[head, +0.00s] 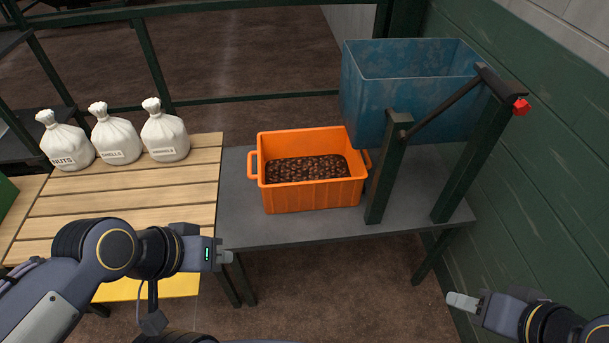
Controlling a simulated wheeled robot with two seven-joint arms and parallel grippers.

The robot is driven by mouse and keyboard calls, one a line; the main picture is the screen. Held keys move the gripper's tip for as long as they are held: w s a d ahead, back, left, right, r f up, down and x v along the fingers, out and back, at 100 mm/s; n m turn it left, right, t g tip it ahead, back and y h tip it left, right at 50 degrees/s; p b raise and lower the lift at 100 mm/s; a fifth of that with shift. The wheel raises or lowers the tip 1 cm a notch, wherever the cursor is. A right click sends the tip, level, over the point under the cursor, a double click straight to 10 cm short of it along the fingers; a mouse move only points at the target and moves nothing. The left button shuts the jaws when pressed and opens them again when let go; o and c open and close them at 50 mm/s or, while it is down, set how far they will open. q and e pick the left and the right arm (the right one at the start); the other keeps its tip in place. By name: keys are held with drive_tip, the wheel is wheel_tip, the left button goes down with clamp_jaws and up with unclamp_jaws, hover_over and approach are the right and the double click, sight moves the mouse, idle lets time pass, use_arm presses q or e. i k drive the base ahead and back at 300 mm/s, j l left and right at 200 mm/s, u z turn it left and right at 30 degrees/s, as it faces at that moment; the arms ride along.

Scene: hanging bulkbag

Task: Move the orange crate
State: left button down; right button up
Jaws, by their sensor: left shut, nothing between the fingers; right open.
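The orange crate (312,196) stands upright on the grey table (240,223), filled with dark brown nut-like pieces (306,168). It has a handle on its left side (252,165) and one on its right, close to a dark post. My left gripper (229,257) is shut and empty, below and left of the crate, by the table's front edge. My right gripper (452,298) is open and empty, low at the right, well apart from the crate and in front of the table.
Several tied white sacks, one here (165,137), stand on a slatted wooden table (130,195) at left. A green plank wall (540,150) bounds the right.

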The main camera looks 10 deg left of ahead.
sight(310, 169)
drive_tip(key=u, duration=0.35)
drive_tip(key=i+l, duration=0.65)
drive_tip(key=l, duration=0.2)
drive_tip(key=i+l+u, duration=0.1)
drive_tip(key=i+l, duration=0.25)
drive_tip(key=l, duration=0.1)
